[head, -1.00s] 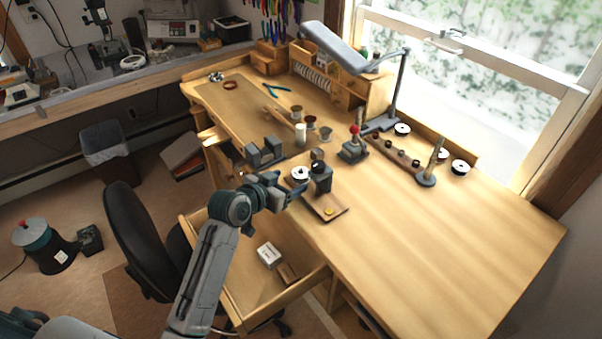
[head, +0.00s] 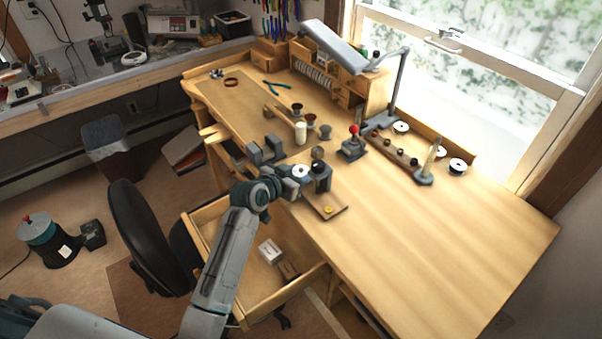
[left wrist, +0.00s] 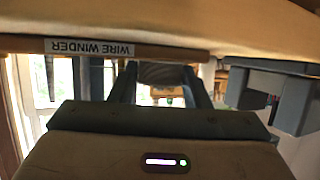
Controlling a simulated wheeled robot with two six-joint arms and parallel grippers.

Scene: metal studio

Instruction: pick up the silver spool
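A small silver-grey spool (head: 325,131) stands upright on the desk in the head view, beside two brown spools (head: 298,107) and a white one (head: 300,133). My left gripper (head: 297,187) is at the desk's front edge, beside the wire winder (head: 321,178), nearer to me than the silver spool and apart from it. In the left wrist view, the two fingers (left wrist: 158,88) are apart. A dark rounded shape shows beyond them; I cannot tell what it is. The silver spool cannot be made out there. My right gripper is not in view.
A grey vise (head: 265,152) sits at the desk edge left of the gripper. A red-knobbed tool (head: 352,143) and a lamp (head: 392,90) stand behind. An open drawer (head: 225,285) juts out below. The right part of the desk is clear.

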